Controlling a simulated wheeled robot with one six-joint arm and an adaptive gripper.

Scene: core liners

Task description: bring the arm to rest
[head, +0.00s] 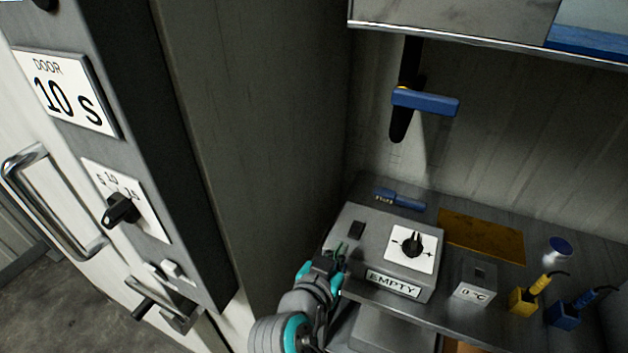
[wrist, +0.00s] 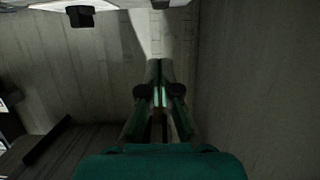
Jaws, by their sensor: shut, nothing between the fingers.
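My gripper (head: 336,258) shows in the head view at the lower middle, at the left front corner of a grey box labelled EMPTY (head: 365,243). I cannot tell whether it touches the box. In the wrist view my gripper (wrist: 160,92) points ahead with its fingers together and nothing between them. My arm comes up from the bottom edge of the head view.
A shelf (head: 480,325) holds a small 0 °C box (head: 475,282), a yellow block (head: 522,301), a blue block (head: 563,314) and a brown mat (head: 482,238). A blue-handled lever (head: 425,101) is on the wall. A door-control panel (head: 125,190) stands left.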

